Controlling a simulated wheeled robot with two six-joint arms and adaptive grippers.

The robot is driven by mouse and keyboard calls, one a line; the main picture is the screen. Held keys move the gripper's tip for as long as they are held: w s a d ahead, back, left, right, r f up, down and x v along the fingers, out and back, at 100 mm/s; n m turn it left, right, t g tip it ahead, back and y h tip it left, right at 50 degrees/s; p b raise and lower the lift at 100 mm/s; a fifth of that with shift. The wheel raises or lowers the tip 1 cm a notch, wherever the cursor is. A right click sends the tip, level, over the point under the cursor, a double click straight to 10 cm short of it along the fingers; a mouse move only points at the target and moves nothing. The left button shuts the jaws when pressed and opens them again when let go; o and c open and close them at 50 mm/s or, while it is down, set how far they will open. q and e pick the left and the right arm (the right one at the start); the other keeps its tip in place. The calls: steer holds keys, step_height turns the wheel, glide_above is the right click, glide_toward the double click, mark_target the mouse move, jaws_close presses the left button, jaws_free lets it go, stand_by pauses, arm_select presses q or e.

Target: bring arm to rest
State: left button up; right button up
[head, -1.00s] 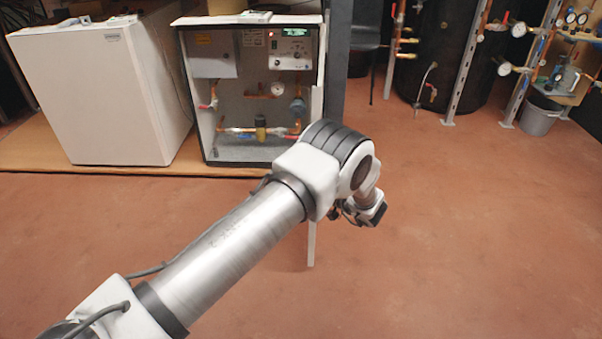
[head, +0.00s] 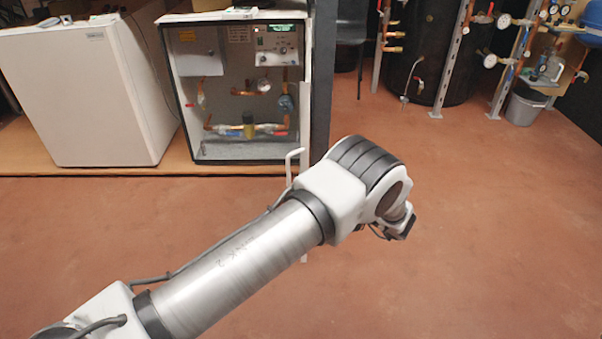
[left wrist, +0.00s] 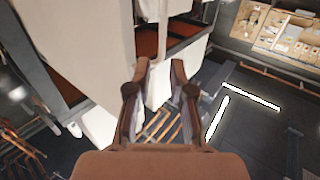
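My left arm (head: 235,265) reaches in from the lower left of the head view, over the open floor. Its wrist end points away to the right, and the fingers are not clear there. In the left wrist view my left gripper (left wrist: 160,66) has its two brown fingers apart with nothing held between them. White panels show beyond the fingertips. My right gripper is in neither view.
An open heat pump cabinet (head: 228,148) with pipes and a control panel (head: 277,42) stands behind the arm. A white unit (head: 85,95) is left of it. A black tank (head: 435,50) and grey bucket (head: 525,105) stand at back right. The red-brown floor (head: 490,230) is clear.

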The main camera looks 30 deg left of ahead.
arm_select(q)
steer(key=shift+s+d, duration=0.15)
steer(key=shift+d, duration=1)
